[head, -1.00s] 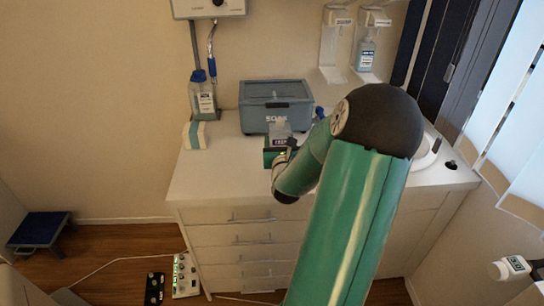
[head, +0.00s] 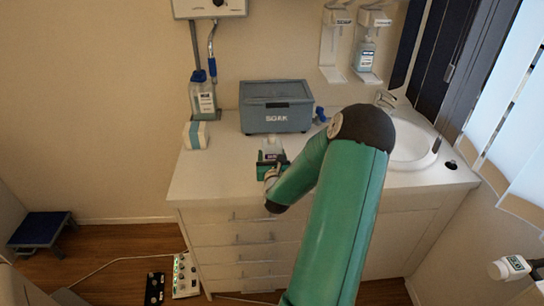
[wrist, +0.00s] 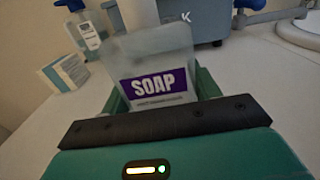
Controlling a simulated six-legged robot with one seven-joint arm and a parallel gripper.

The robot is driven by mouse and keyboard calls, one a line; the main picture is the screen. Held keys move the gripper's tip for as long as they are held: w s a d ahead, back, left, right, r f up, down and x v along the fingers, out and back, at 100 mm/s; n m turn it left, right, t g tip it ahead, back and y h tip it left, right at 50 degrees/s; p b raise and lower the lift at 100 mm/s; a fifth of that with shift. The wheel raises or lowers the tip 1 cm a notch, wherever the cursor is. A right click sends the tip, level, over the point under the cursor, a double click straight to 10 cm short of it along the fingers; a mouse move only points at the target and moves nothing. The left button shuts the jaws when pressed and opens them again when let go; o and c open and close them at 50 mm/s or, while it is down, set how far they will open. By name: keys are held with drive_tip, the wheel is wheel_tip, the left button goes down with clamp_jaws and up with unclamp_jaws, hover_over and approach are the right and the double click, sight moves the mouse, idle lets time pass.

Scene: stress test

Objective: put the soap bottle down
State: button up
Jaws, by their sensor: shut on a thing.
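The soap bottle is a translucent pale container with a purple SOAP label; it shows in the wrist view (wrist: 155,88) and, small, in the head view (head: 271,146). My green gripper (head: 271,160) is shut on it, with one finger on each side, as the wrist view also shows (wrist: 160,95). The bottle looks roughly upright over the front part of the white counter (head: 222,182). Its base is hidden by the gripper, so I cannot tell whether it touches the counter.
A grey-blue box (head: 276,118) stands behind the bottle. A blue-capped bottle (head: 203,98) and a small white-and-blue box (head: 196,134) are at the back left. A sink (head: 412,142) is to the right. Bare counter lies left of my gripper.

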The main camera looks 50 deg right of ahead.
drive_tip(key=shift+f, duration=0.1)
drive_tip(key=o, duration=1)
drive_tip(key=shift+c, duration=0.2)
